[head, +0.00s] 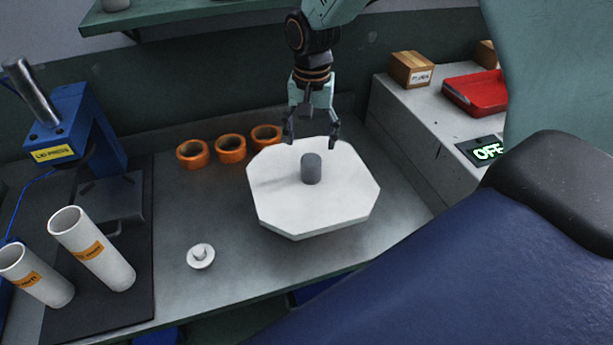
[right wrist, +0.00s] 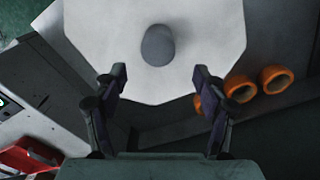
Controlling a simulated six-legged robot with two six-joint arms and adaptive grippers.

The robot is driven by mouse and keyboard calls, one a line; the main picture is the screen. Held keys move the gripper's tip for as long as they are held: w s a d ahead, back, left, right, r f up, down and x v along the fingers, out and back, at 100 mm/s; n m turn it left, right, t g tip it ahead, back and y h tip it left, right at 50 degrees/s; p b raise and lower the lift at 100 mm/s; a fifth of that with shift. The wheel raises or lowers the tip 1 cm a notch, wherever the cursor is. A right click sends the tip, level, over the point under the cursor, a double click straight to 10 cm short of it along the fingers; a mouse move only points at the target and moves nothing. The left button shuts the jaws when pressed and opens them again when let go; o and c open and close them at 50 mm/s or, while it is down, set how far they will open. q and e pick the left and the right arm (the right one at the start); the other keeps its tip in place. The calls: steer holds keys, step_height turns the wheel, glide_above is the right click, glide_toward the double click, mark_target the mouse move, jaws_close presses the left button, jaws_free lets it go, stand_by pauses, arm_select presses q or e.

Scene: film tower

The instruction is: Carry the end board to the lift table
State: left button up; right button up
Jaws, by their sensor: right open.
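The end board (head: 275,205) is a white octagonal plate with a grey cylindrical knob (head: 311,168) standing up from its middle. It lies on the grey workbench in the head view, and it also fills the top of the right wrist view (right wrist: 205,50). My right gripper (head: 312,143) is open and empty, pointing down just behind and above the knob. In the right wrist view the two fingertips (right wrist: 160,72) are spread, with the knob (right wrist: 157,45) beyond them. I cannot make out a lift table by name. My left gripper is not in view.
Left are a blue press (head: 85,130) labelled "LID PRESS", two white tubes (head: 92,245) and a small white cap (head: 201,256). Right, a raised grey counter holds a carton (head: 411,69), a red tray (head: 474,93) and an "OFF" display (head: 487,151).

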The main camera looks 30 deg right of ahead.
mark_target(310, 158)
steer(key=f, duration=0.5)
steer(key=shift+s+f+p, duration=0.35)
steer(key=shift+s+f, duration=0.05)
steer(key=shift+a+f, duration=0.2)
steer(key=shift+f, duration=0.2)
steer(key=shift+d, duration=0.2)
steer(key=c, duration=0.4)
steer(key=shift+w+a, duration=0.1)
steer(key=shift+a, duration=0.05)
steer(key=c, duration=1.1)
